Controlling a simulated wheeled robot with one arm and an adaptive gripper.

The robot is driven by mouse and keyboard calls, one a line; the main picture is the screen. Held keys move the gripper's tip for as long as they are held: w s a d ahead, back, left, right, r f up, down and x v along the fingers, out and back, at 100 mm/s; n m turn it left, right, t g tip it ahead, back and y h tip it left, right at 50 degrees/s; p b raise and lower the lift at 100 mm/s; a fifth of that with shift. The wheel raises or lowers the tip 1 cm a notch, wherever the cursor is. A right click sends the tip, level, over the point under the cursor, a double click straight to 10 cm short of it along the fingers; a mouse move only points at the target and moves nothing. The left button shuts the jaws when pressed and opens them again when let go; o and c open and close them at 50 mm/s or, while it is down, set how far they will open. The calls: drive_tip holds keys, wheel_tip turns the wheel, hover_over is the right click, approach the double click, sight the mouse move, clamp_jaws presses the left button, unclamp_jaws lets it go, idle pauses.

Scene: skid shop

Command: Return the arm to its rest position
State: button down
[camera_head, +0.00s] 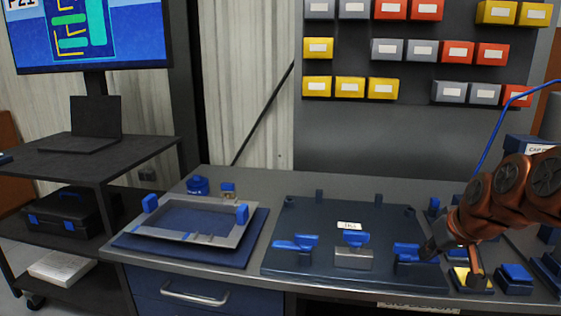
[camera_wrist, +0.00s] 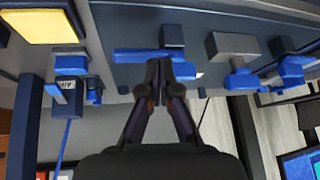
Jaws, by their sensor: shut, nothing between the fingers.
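My gripper (camera_head: 428,252) is at the right end of the dark fixture plate (camera_head: 300,235), close beside the rightmost blue-handled clamp (camera_head: 407,250). My copper-coloured arm reaches in from the right edge of the head view. In the wrist view, the two dark fingertips of my gripper (camera_wrist: 165,70) meet, and the gripper is shut and empty. A blue clamp handle (camera_wrist: 140,56) lies just behind the fingertips there; I cannot tell whether they touch it.
Two more blue-handled clamps (camera_head: 352,240) (camera_head: 296,243) stand on the plate. A metal tray with blue handles (camera_head: 190,232) sits on a blue mat at left. A yellow-topped block (camera_head: 462,277) and blue blocks (camera_head: 515,276) are under and beside my arm. Bins (camera_head: 407,50) hang behind.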

drive_tip(key=s+a+f+n+g, duration=0.1)
drive_tip(key=s+a+f+g, duration=0.25)
drive_tip(key=s+a, duration=0.3)
drive_tip(key=s+a+f+g, duration=0.2)
drive_tip(key=s+a+f, duration=0.3)
drive_tip(key=s+a, duration=0.15)
drive_tip(key=s+a+f+g, duration=0.2)
drive_tip(key=s+f, duration=0.1)
drive_tip(key=s, duration=0.4)
drive_tip(key=s+a+f+g, duration=0.1)
drive_tip(key=s+f+g, duration=0.1)
drive_tip(key=s, duration=0.6)
wheel_tip(320, 180, up, 21)
drive_tip(key=t+p, duration=0.1)
drive_tip(key=p, duration=1.9)
drive_tip(key=shift+s+m+h, duration=0.25)
drive_tip(key=shift+m+h, duration=0.05)
drive_tip(key=shift+h, duration=0.1)
